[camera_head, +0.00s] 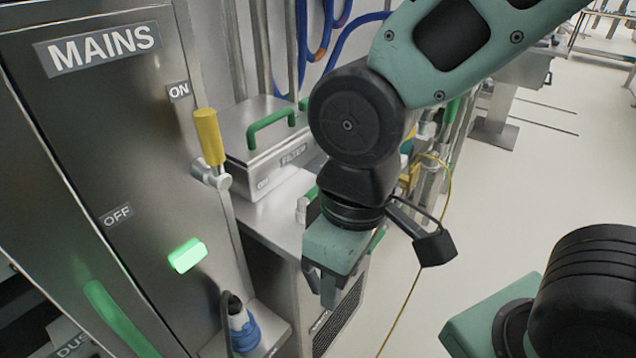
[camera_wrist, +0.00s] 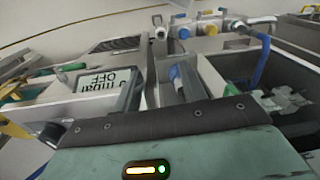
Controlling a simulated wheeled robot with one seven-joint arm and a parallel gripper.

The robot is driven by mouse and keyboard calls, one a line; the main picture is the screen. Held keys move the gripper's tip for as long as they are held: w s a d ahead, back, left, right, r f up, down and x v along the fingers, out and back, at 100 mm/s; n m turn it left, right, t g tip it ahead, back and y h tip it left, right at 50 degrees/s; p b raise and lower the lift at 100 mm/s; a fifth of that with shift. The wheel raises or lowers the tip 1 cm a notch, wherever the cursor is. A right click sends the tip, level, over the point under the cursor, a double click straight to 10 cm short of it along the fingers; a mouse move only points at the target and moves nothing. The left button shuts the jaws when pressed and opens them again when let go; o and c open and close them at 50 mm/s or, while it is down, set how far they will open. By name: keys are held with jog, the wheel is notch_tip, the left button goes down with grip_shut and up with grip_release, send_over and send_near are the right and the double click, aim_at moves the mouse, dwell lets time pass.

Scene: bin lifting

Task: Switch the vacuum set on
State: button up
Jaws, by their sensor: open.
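A small display (camera_wrist: 97,83) in the wrist view reads "mbar" and "OFF". It sits on a pale metal housing just past my gripper. A steel cabinet with a dark vent (camera_head: 345,312) stands behind my gripper in the head view; I take it for the vacuum set. My gripper (camera_head: 321,286) is open and empty, pointing down in front of that cabinet. In the wrist view its grey fingers stand up beyond its body, beside the display. I cannot make out a switch clearly; a small green part (camera_wrist: 72,66) lies beside the display.
A MAINS cabinet (camera_head: 100,130) fills the left, its yellow-handled lever (camera_head: 209,138) up near ON and a green lamp (camera_head: 187,255) lit. A FILTER box (camera_head: 262,150) with a green handle and a blue plug (camera_head: 243,328) stand nearby. A yellow cable (camera_head: 412,290) crosses the open floor.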

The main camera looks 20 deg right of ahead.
jog(key=w+r+m+p, duration=0.5)
jog(key=p, duration=0.1)
notch_tip(320, 180, up, 6)
jog(key=r+m+p, duration=0.1)
jog(key=m+p, duration=1.3)
jog(key=p, duration=0.1)
send_over(319, 186)
jog(key=shift+h, duration=0.4)
notch_tip(319, 186, down, 17)
jog(key=shift+p, duration=0.65)
grip_shut()
